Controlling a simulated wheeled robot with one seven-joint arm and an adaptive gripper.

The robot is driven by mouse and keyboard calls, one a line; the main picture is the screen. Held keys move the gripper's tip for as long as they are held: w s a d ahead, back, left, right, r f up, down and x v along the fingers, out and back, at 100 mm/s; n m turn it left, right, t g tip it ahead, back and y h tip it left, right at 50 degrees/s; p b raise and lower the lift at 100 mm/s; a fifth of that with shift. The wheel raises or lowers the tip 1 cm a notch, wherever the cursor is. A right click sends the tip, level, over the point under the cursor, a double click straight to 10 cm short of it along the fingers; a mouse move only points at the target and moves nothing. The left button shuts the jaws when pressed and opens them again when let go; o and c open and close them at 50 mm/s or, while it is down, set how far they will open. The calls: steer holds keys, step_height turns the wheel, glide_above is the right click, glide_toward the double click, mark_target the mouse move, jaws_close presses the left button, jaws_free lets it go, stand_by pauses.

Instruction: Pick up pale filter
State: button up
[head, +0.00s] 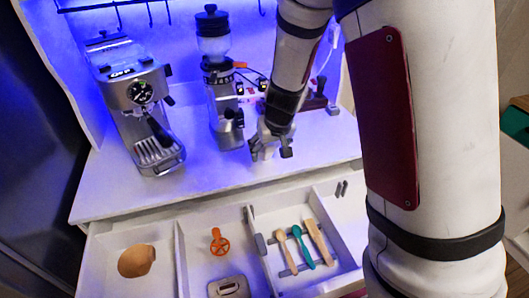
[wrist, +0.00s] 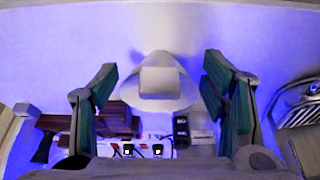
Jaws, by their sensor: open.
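A pale, flared, cone-like thing with a blocky top, which looks like the pale filter (wrist: 160,98), stands on the white counter in the wrist view. My gripper (wrist: 158,78) is open, with one dark green-padded finger on each side of it and a gap on both sides. In the head view my gripper (head: 268,150) points down low over the counter, right of the grinder; the pale thing is hard to make out there. A tan rounded piece (head: 137,261) lies in the left compartment of the open drawer.
The espresso machine (head: 138,100) stands at left and the grinder (head: 222,90) close beside my gripper. A power strip (wrist: 140,148) lies behind. The open drawer (head: 192,270) holds an orange scoop (head: 219,242), a teal spoon (head: 303,246) and wooden utensils. The front counter strip is clear.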

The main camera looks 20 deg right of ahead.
steer(key=c, duration=1.4)
steer(key=shift+r, duration=0.1)
steer(key=shift+r, duration=0.4)
step_height(320, 180, up, 3)
steer(key=shift+p, duration=0.65)
steer(key=s+a+r+p, duration=0.1)
steer(key=s+p, duration=0.2)
steer(key=s, duration=1.3)
steer(key=shift+a+p, duration=0.15)
steer(key=shift+p, duration=0.2)
